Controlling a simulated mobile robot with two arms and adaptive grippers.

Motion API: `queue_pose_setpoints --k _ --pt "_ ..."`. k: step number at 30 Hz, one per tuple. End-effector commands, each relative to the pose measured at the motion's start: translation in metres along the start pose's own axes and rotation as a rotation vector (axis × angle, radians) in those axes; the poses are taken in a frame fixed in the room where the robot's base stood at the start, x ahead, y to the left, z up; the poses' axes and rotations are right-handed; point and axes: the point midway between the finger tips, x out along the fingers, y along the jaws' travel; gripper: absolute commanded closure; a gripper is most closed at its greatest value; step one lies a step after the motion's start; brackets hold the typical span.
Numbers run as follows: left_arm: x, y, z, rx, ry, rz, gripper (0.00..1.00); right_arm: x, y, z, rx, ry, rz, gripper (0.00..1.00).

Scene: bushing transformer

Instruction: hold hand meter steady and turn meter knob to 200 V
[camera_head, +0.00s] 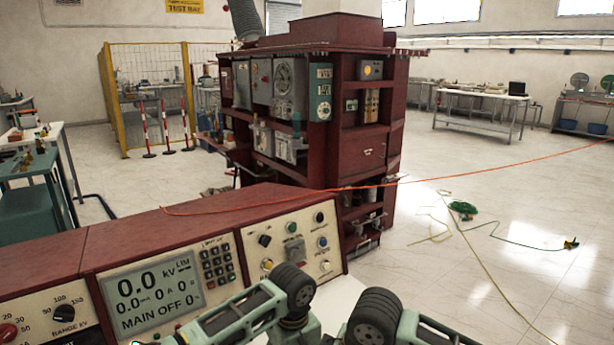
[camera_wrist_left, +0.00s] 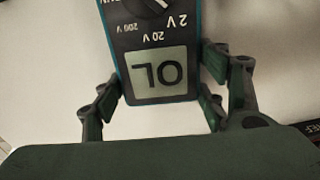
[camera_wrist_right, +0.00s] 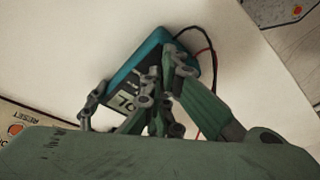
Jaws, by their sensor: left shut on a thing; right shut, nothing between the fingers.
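The hand meter (camera_wrist_left: 157,45) is a dark-faced device with a teal rim, seen upside down in the left wrist view. Its display reads OL. The meter knob (camera_wrist_left: 152,4) is cut off at the top edge, near the 200 V, 20 V and 2 V marks. My left gripper (camera_wrist_left: 161,82) is shut on the meter, one finger on each side. In the right wrist view the meter (camera_wrist_right: 128,64) lies beyond my right gripper (camera_wrist_right: 165,62). That gripper is shut and empty, its fingertips over the meter's face, hiding the knob; I cannot tell if they touch.
A red and a black lead (camera_wrist_right: 207,48) run from the meter. A pale worktop (camera_wrist_right: 85,40) lies beneath. The control console (camera_head: 150,297) shows 0.0 kV and MAIN OFF. A dark red cabinet (camera_head: 335,130) stands behind. An orange cable (camera_head: 420,180) stretches across the head view.

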Motion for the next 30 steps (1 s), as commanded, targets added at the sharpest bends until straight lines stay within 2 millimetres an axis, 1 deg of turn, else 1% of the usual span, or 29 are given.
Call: queue_pose_setpoints --k 9,20,30 --pt "-0.0006 0.0001 -0.0009 -0.002 0.002 0.001 0.74 0.0000 -0.0078 -0.0029 -0.001 0.002 -0.001 1.00" --pt "-0.0005 0.0000 -0.0012 -0.002 0.003 0.001 0.74 -0.0005 -0.0079 -0.0037 -0.001 0.003 0.000 1.00" --pt "-0.0004 0.0000 -0.0013 -0.002 0.003 0.001 0.74 -0.0029 -0.0107 0.0032 -0.001 0.004 0.000 1.00"
